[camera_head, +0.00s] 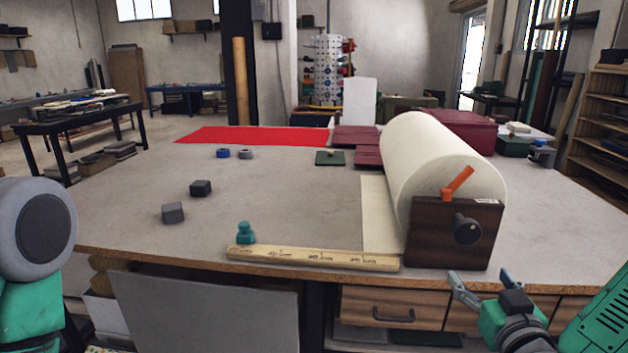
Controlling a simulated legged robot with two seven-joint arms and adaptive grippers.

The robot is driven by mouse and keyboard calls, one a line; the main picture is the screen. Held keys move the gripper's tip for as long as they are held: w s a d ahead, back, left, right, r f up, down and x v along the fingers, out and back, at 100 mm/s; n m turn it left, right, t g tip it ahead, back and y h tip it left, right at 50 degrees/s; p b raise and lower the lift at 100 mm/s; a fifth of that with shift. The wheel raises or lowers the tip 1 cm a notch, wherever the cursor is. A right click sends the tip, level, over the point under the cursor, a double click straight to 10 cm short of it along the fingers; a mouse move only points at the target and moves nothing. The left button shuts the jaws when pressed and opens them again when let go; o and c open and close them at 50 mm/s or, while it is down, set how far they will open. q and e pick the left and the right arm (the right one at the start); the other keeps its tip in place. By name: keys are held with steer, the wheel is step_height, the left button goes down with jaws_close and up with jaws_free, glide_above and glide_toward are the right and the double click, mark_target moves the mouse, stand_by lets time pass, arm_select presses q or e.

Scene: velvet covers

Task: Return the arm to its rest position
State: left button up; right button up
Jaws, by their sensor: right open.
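My right gripper (486,283) is at the lower right, in front of the table's front edge and below the wooden end block of the roll. Its two fingers are spread apart and hold nothing. My right arm (605,318) comes in from the lower right corner. My left arm (40,255) shows at the left edge as a grey joint and a green link. The left gripper is out of the frame.
The large table (290,190) carries a cream roll (430,165) in a dark holder (453,235), a wooden ruler (312,259), a teal weight (245,233), two dark blocks (200,188), red cloth (250,135) and burgundy pieces (367,157). Drawers (395,308) sit below the edge.

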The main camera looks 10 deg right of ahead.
steer(key=s+a+f+n+g+y+b, duration=0.15)
steer(key=s+a+f+g, duration=0.3)
steer(key=f, duration=0.55)
steer(key=s+a+f+n+g+y, duration=0.1)
steer(key=s+a+f+g+y, duration=0.3)
steer(key=f, duration=0.7)
steer(key=s+d+f+g+h, duration=0.1)
steer(key=s+f+g, duration=0.3)
steer(key=s, duration=0.5)
steer(key=s+d+f+g+h, duration=0.1)
steer(key=s+f+g, duration=0.3)
steer(key=s, duration=0.5)
step_height(320, 180, down, 2)
steer(key=shift+d+f+m, duration=0.25)
steer(key=shift+d+m, duration=0.1)
steer(key=shift+d, duration=0.35)
